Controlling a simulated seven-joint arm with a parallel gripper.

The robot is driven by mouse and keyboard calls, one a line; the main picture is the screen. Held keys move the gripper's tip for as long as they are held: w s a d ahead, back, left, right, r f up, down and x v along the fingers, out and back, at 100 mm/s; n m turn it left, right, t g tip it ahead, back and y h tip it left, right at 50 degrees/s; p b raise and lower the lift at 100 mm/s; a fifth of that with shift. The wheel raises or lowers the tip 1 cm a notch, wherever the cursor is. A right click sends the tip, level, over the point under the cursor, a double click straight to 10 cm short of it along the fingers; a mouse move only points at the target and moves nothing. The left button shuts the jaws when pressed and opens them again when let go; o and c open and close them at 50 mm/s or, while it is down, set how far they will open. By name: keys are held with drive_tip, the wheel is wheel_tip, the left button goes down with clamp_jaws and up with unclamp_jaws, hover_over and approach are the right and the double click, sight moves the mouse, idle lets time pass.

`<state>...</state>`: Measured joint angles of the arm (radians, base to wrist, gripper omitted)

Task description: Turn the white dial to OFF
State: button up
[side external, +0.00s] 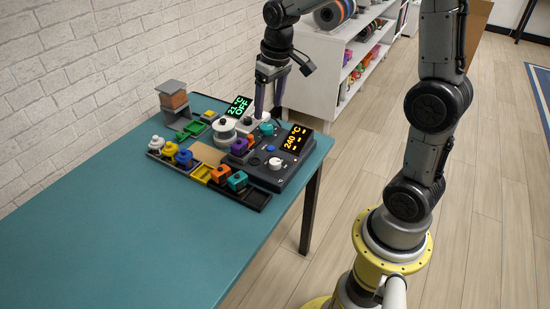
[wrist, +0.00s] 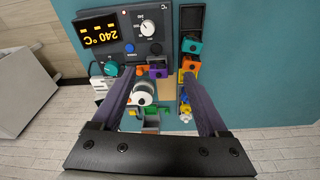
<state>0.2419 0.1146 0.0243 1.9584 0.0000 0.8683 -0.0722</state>
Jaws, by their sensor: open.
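The white dial (side external: 275,163) is a small round knob on top of a dark control box (side external: 256,174). In the wrist view the dial (wrist: 147,28) shows a dark pointer mark and a printed scale around it, with a "240" label above. The box's orange display (side external: 296,139) reads 240 °C; it also shows in the wrist view (wrist: 100,35). My gripper (side external: 268,108) points down over the back of the table, behind the dark box and apart from the dial. In the wrist view its two fingers (wrist: 160,78) are spread wide, with nothing gripped.
A teal knob (wrist: 110,68) and a blue button (wrist: 129,47) sit close to the dial. A white unit with a green "21 °C OFF" display (side external: 239,107) stands behind. A white spool-like object (side external: 224,130) and trays of coloured blocks crowd the left. The teal table (side external: 130,220) is clear in front.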

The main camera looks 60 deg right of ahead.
drive_tip(key=m+g, duration=0.1)
drive_tip(key=g, duration=0.1)
approach(275, 161)
wheel_tip(275, 161, down, 9)
drive_tip(key=shift+d+r, duration=0.1)
drive_tip(key=shift+r, duration=0.05)
clamp_jaws()
idle(0.5)
